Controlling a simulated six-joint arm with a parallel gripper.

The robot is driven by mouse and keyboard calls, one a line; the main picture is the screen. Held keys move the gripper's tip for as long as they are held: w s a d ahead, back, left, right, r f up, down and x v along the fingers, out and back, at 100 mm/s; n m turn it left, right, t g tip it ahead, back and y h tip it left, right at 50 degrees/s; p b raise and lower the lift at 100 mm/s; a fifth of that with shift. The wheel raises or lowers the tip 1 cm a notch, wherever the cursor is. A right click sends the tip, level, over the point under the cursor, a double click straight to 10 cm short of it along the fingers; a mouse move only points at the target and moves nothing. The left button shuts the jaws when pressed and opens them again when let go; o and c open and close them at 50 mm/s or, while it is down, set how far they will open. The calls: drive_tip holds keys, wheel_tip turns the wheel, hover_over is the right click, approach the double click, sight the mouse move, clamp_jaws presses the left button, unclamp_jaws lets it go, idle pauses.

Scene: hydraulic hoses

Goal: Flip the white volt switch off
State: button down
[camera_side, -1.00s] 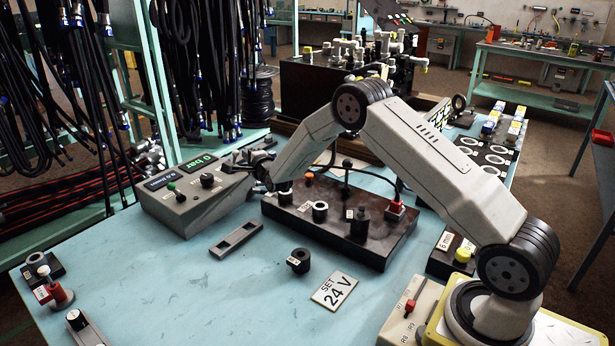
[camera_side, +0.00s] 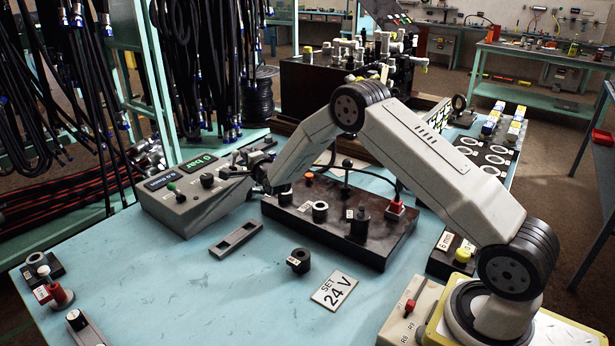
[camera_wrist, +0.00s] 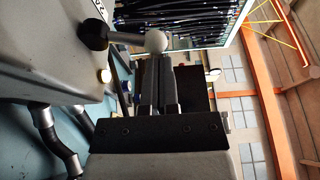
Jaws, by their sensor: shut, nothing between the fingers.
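The grey control box (camera_side: 185,213) stands at the table's back left, with a green "0 bar" display and a blue display. In the wrist view, a lever with a pale ball end (camera_wrist: 156,41) and a dark base sticks out from the box (camera_wrist: 45,45). A small cream knob (camera_wrist: 104,76) shows below it. I cannot tell for sure which is the white volt switch. My gripper (camera_side: 225,172) is shut and empty at the box's right side. In the wrist view its fingertips (camera_wrist: 157,60) are just below the pale ball; I cannot tell whether they touch.
A dark block with fittings (camera_side: 335,225) lies under my arm. A "SET 24 V" card (camera_side: 334,290), a black ring (camera_side: 299,260) and a grey slotted bar (camera_side: 236,240) lie on the blue table. Hoses (camera_side: 85,90) hang behind the box.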

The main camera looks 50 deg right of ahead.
drive_tip(key=shift+a+n, duration=0.15)
drive_tip(key=shift+n, duration=0.15)
drive_tip(key=shift+a+r+n+t, duration=0.2)
drive_tip(key=shift+a+n+t, duration=0.35)
drive_tip(key=shift+n, duration=0.55)
drive_tip(key=n, duration=0.1)
drive_tip(key=a+n+t, duration=0.1)
drive_tip(key=n, duration=0.1)
drive_tip(key=shift+a, duration=0.2)
drive_tip(key=shift+a+r+n, duration=0.1)
drive_tip(key=shift+a+n, duration=0.15)
drive_tip(key=shift+n, duration=0.05)
drive_tip(key=shift+d, duration=0.1)
drive_tip(key=shift+s+d+r, duration=0.35)
drive_tip(key=shift+s+d, duration=0.1)
drive_tip(key=shift+d, duration=0.15)
drive_tip(key=shift+s+d+r+v, duration=0.1)
drive_tip(key=shift+d+r+v, duration=0.15)
drive_tip(key=shift+v, duration=1.5)
drive_tip(key=shift+s+d+r+v, duration=0.15)
drive_tip(key=shift+d+v, duration=0.2)
drive_tip(key=shift+v, duration=1.45)
drive_tip(key=shift+s+d+r+v, duration=0.15)
drive_tip(key=shift+d+v, duration=0.1)
drive_tip(key=shift+v, duration=1.5)
